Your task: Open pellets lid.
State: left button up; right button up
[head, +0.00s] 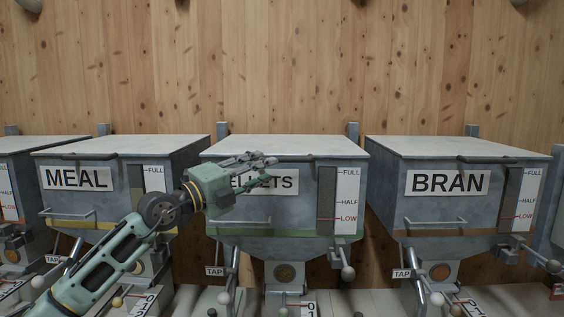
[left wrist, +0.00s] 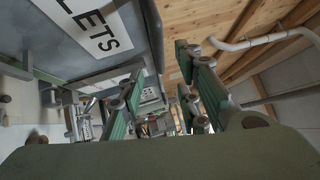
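The pellets bin (head: 285,225) is a grey metal hopper in the middle of the head view. Its flat grey lid (head: 300,145) lies shut on top. A dark handle bar at the lid's front edge is partly hidden by my left gripper (head: 262,172). That gripper is in front of the bin's upper front, just below the lid edge, and covers part of the PELLETS label (head: 288,182). In the left wrist view its green fingers (left wrist: 165,100) are spread with nothing seen between them, and the label (left wrist: 98,22) shows upper left. My right gripper is not in view.
The meal bin (head: 95,205) stands to the left and the bran bin (head: 450,215) to the right, both with shut lids. Tap levers and front rails stick out below. A wooden wall (head: 290,65) rises behind; the space above the lids is clear.

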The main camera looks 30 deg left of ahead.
aim_at(281, 160)
pick_arm(q)
jog(key=p+x, duration=0.1)
jog(key=x, duration=0.1)
jog(key=p+x, duration=0.2)
jog(key=x, duration=0.1)
jog(key=a+p+x, duration=0.1)
jog(key=x, duration=0.1)
jog(key=shift+w+p, duration=0.4)
jog(key=shift+w, duration=0.1)
jog(key=shift+c, duration=0.2)
grip_shut()
jog(key=shift+d, duration=0.1)
